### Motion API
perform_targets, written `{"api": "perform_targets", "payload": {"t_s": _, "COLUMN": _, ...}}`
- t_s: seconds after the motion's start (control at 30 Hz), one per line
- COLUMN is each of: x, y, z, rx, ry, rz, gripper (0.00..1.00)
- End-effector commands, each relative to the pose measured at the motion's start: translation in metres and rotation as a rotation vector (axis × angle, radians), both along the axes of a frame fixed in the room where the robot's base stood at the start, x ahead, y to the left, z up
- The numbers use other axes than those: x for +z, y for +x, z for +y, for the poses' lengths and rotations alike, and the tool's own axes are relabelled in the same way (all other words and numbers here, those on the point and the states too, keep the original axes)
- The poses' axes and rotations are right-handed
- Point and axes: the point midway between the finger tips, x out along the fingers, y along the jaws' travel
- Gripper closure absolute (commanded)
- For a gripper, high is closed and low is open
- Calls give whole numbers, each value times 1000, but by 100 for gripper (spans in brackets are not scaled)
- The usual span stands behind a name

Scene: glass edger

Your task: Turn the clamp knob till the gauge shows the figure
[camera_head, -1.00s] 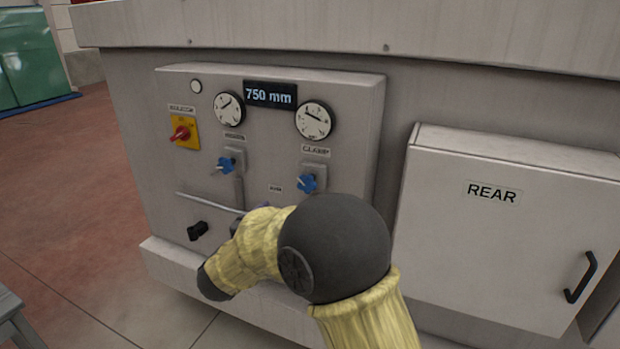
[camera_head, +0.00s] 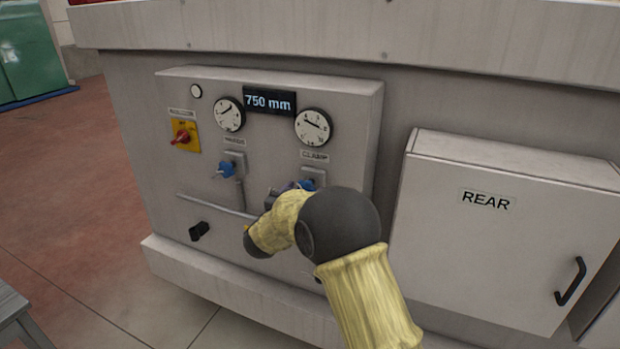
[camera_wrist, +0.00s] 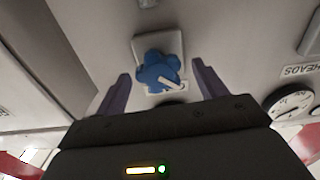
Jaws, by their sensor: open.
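The clamp knob (camera_head: 305,185) is blue and sits below the CLAMP label, partly hidden by my arm in the head view. In the wrist view the blue knob (camera_wrist: 158,72), with a pale pointer, stands on a square plate between my fingers. My gripper (camera_wrist: 160,68) is open, with one finger on each side of the knob; I cannot tell whether either touches it. The clamp gauge (camera_head: 313,126) is a round white dial above the label. Its needle points to the upper left; its figures are too small to read.
The REAR cabinet (camera_head: 500,250) stands right of my arm.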

Motion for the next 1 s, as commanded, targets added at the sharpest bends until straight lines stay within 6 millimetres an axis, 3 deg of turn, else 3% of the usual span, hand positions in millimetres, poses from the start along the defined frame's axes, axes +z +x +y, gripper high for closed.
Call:
{"api": "perform_targets", "payload": {"t_s": 0.23, "x": 2, "y": 35, "z": -11, "rx": 1, "ry": -1, "rz": -1, "gripper": 29}}
{"api": "perform_targets", "payload": {"t_s": 0.6, "x": 0, "y": 42, "z": -14, "rx": 2, "ry": -1, "rz": -1, "gripper": 29}}
{"api": "perform_targets", "payload": {"t_s": 0.63, "x": 0, "y": 42, "z": -14, "rx": 2, "ry": -1, "rz": -1, "gripper": 31}}
{"api": "perform_targets", "payload": {"t_s": 0.83, "x": 0, "y": 42, "z": -13, "rx": 3, "ry": -1, "rz": 0, "gripper": 70}}
{"api": "perform_targets", "payload": {"t_s": 1.0, "x": 0, "y": 42, "z": -14, "rx": 2, "ry": 2, "rz": -1, "gripper": 74}}
